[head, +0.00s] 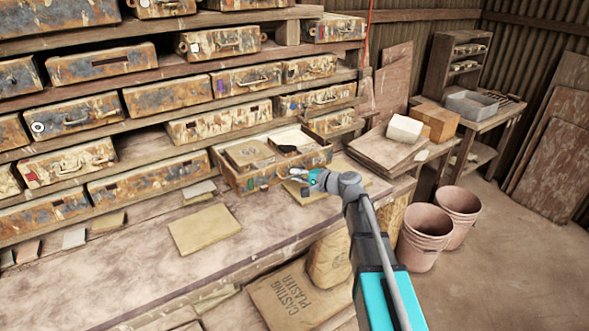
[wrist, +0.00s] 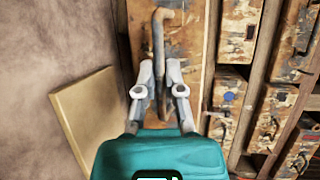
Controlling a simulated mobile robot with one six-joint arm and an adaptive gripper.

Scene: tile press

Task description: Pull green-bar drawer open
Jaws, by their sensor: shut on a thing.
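A rusty, worn drawer (head: 232,179) on the lowest shelf row is pulled out over the bench, and its open top shows what lies inside. A small green mark shows on its front in the head view, too small to make out well. In the wrist view the drawer front (wrist: 190,40) carries a curved metal handle (wrist: 159,35). My gripper (head: 291,176) is at the right part of the drawer front. In the wrist view my gripper (wrist: 160,76) has a finger on each side of the handle and is shut on it.
A tan tile (head: 205,229) lies on the bench in front of the drawer. Other closed drawers (head: 218,122) fill the shelves above and to the left. A white block (head: 404,129) and a brown block (head: 438,121) stand to the right. Pots (head: 424,238) stand on the floor.

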